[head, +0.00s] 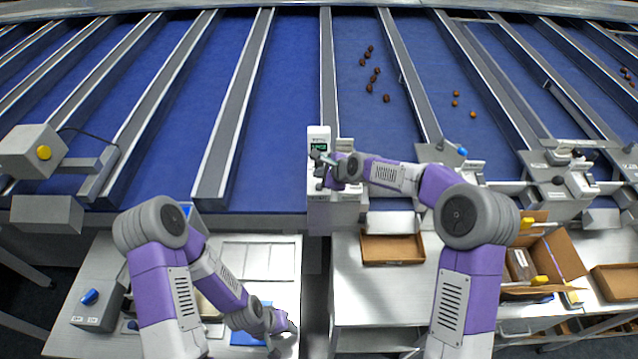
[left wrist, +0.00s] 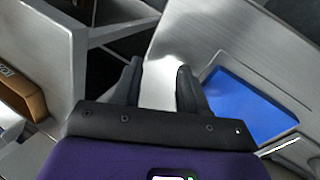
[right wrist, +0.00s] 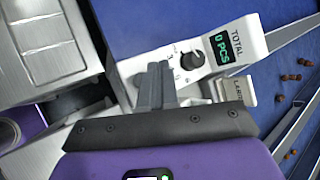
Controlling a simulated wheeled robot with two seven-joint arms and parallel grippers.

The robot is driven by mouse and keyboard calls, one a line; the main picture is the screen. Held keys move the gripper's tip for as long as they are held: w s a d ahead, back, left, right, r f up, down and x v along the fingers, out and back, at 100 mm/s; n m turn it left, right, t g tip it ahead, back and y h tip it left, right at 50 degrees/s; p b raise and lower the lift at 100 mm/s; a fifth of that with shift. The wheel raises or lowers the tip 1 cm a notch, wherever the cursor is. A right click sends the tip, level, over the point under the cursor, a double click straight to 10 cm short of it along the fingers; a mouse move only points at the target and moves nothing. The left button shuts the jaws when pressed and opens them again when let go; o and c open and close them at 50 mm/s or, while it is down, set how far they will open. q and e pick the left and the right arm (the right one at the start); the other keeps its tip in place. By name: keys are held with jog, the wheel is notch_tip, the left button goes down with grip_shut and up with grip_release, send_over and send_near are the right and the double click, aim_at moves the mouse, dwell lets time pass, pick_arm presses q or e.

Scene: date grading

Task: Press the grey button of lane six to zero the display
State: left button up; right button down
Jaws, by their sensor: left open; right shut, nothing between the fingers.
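The white counter unit (right wrist: 240,38) shows in the right wrist view with a green display (right wrist: 221,48) reading "0 PCS" under the label "TOTAL". A black knob (right wrist: 193,60) sits beside the display. In the head view the display (head: 318,146) is too small to read. My right gripper (right wrist: 158,72) is shut and empty, its fingertips over the unit's face near the knob. The grey button is not visible; the fingers may hide it. In the head view my right gripper (head: 322,172) is just below the display. My left gripper (left wrist: 158,70) is open and empty above the lower left bench.
Blue lanes (head: 280,100) with grey dividers run behind the unit. Several dates (head: 374,76) lie on the lane to its right. A shallow brown tray (head: 392,249) and an open cardboard box (head: 560,255) are on the right bench. A blue pad (left wrist: 245,100) lies near my left gripper.

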pick_arm(q)
jog(key=shift+r+p, duration=0.95)
jog(key=shift+r, duration=0.3)
pick_arm(e)
jog(key=shift+r, duration=1.85)
pick_arm(q)
jog(key=shift+s+f, duration=0.1)
pick_arm(e)
jog(key=shift+s+f, duration=0.1)
jog(key=shift+f, duration=0.05)
